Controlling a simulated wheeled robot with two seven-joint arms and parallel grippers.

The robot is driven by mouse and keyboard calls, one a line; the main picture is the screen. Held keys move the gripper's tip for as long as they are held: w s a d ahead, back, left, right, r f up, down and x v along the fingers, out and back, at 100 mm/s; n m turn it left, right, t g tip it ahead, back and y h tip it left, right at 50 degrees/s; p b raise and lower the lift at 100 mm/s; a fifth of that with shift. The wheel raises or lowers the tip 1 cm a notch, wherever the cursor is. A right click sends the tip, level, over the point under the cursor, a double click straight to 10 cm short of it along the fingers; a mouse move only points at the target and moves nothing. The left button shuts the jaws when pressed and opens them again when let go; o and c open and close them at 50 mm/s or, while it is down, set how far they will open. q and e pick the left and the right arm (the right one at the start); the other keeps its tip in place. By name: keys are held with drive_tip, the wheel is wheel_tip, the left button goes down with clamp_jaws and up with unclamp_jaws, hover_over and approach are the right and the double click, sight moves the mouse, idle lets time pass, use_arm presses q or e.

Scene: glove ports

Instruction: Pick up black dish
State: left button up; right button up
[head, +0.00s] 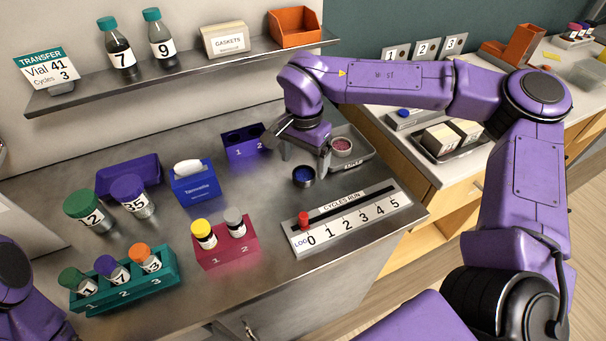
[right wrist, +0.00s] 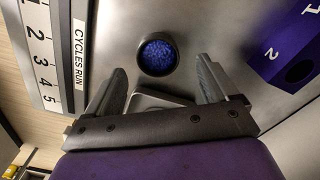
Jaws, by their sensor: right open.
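The black dish (head: 303,177) is a small round cup with blue contents. It sits on the steel bench, left of the grey tray and behind the counter board. In the right wrist view the dish (right wrist: 157,56) lies ahead of the fingertips, roughly centred between them. My right gripper (head: 304,163) is open and empty, pointing down just above and behind the dish; its fingers (right wrist: 160,80) show apart in the wrist view, with no visible contact. Only purple parts of my left arm show at the lower left; its gripper is out of view.
A grey tray (head: 361,157) holding a dish of reddish contents (head: 342,147) stands right of the gripper. The purple two-hole block (head: 244,143) is left. The CYCLES RUN board (head: 345,222) lies in front, its red slider at 0. A red rack (head: 227,243) stands front left.

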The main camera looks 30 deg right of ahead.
sight(304, 178)
drive_tip(key=shift+s+a+f, duration=0.1)
drive_tip(key=shift+s+f, duration=0.1)
drive_tip(key=shift+f, duration=1.4)
drive_tip(key=c, duration=1.1)
drive_tip(key=shift+c, duration=0.2)
